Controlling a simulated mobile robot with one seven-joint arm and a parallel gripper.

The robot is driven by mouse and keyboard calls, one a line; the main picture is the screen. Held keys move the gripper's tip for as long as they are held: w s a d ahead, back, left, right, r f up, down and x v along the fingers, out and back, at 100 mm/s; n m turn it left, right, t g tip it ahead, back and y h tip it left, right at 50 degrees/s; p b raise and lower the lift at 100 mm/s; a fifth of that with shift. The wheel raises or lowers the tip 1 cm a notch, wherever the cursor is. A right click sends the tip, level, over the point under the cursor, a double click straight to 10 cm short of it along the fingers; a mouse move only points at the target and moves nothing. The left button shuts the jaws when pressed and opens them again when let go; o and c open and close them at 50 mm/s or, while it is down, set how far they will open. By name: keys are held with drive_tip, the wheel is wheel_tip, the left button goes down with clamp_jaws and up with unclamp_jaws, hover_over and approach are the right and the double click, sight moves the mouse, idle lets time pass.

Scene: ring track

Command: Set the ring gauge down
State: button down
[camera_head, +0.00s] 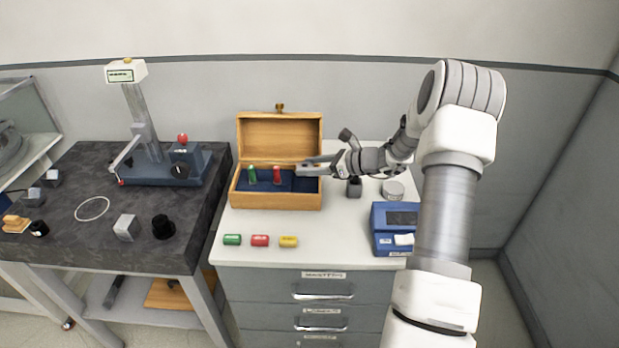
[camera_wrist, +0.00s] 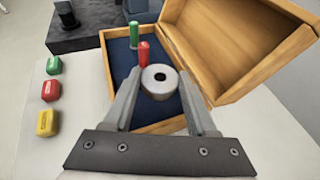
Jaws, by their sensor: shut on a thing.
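The ring gauge (camera_wrist: 160,82) is a metal ring with a dark centre hole. It sits between the two fingertips of my gripper (camera_wrist: 161,90), which is shut on it. In the head view my gripper (camera_head: 308,169) reaches from the right over the right part of an open wooden box (camera_head: 275,202), lined in dark blue. The wrist view shows the box (camera_wrist: 108,70) below the ring, with a green plug gauge (camera_wrist: 134,35) and a red plug gauge (camera_wrist: 143,54) upright inside. The red one is close to the ring. Whether the ring touches the lining I cannot tell.
The lid (camera_head: 280,135) stands open at the back. Green (camera_head: 232,240), red (camera_head: 260,241) and yellow (camera_head: 288,242) blocks lie in front of the box. A blue device (camera_head: 392,245) stands at the right. A dark bench (camera_head: 75,235) with a measuring stand (camera_head: 150,140) is left.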

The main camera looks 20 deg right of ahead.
sight(310, 187)
drive_tip(key=shift+w+f, duration=0.2)
drive_tip(key=shift+f, duration=1.85)
